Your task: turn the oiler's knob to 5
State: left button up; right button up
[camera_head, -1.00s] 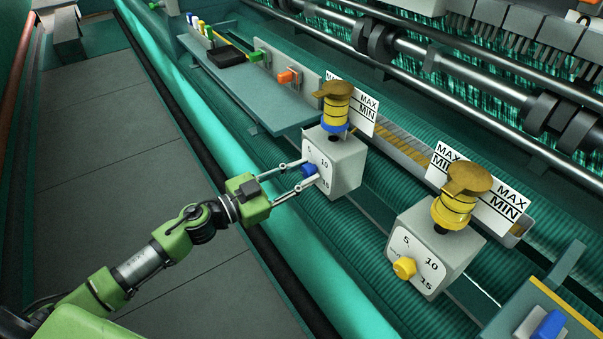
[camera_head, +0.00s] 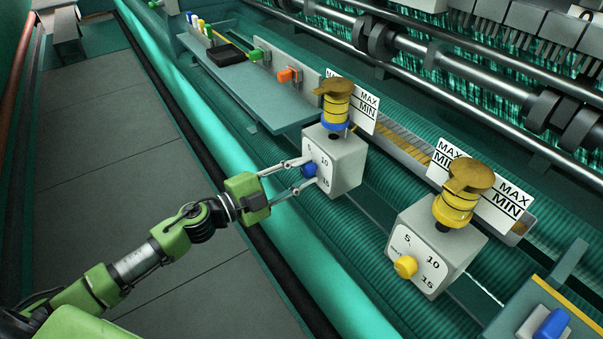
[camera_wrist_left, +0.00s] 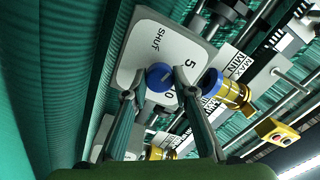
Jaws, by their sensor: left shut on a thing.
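The oiler with the blue knob is a grey box (camera_head: 346,164) with a dial face. A blue collar and a yellow-and-brass cup (camera_head: 336,103) sit on top. My left gripper (camera_head: 307,172) reaches it from the left and is shut on the blue knob (camera_head: 310,169), one finger on each side. The wrist view shows the knob (camera_wrist_left: 160,77) between the fingertips, on a white dial plate (camera_wrist_left: 150,45) marked SHUT, 5 and 10. I cannot tell where the knob points. My right gripper is not in view.
A second oiler (camera_head: 424,250) with a yellow knob (camera_head: 405,266) stands to the right, with MIN/MAX cards behind. A teal shelf (camera_head: 262,104) with green and orange switches is at the upper left. Machine rollers run behind. The floor (camera_head: 110,180) at left is clear.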

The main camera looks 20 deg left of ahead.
pick_arm(q)
jog(key=m+b, duration=0.1)
jog(key=m, duration=0.5)
jog(key=shift+m+b, duration=0.4)
dwell(0.4)
jog(key=o, duration=1.1)
jog(key=v, duration=1.2)
